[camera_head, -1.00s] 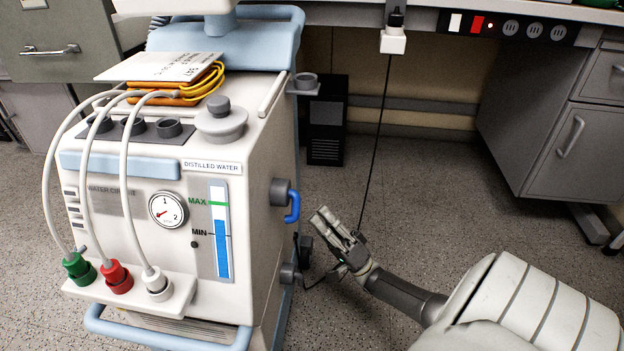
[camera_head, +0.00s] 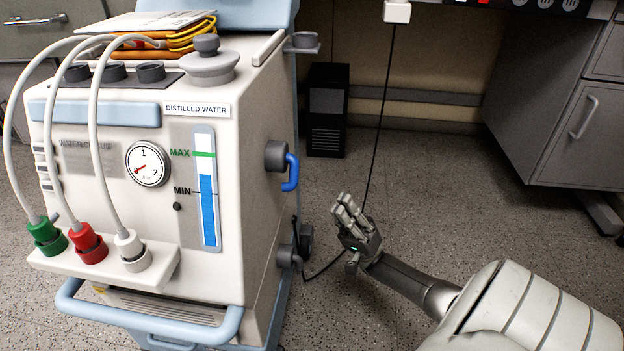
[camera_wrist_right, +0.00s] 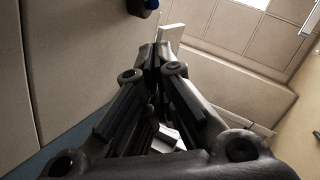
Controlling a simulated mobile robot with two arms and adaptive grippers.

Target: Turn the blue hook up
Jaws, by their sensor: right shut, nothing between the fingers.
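The blue hook (camera_head: 291,172) sticks out from a dark round mount on the right side of the white pump machine (camera_head: 222,262). It hangs downward from the mount. My right gripper (camera_head: 345,205) is shut and empty. It is to the right of the machine and lower than the hook in the head view, apart from it. The right gripper's fingers (camera_wrist_right: 156,58) also show in the right wrist view. My left gripper is not in view.
A second dark knob (camera_head: 287,257) sits lower on the machine's side, by a black cable. A black box (camera_head: 327,110) stands on the floor behind. Grey cabinets (camera_head: 575,130) stand at the right.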

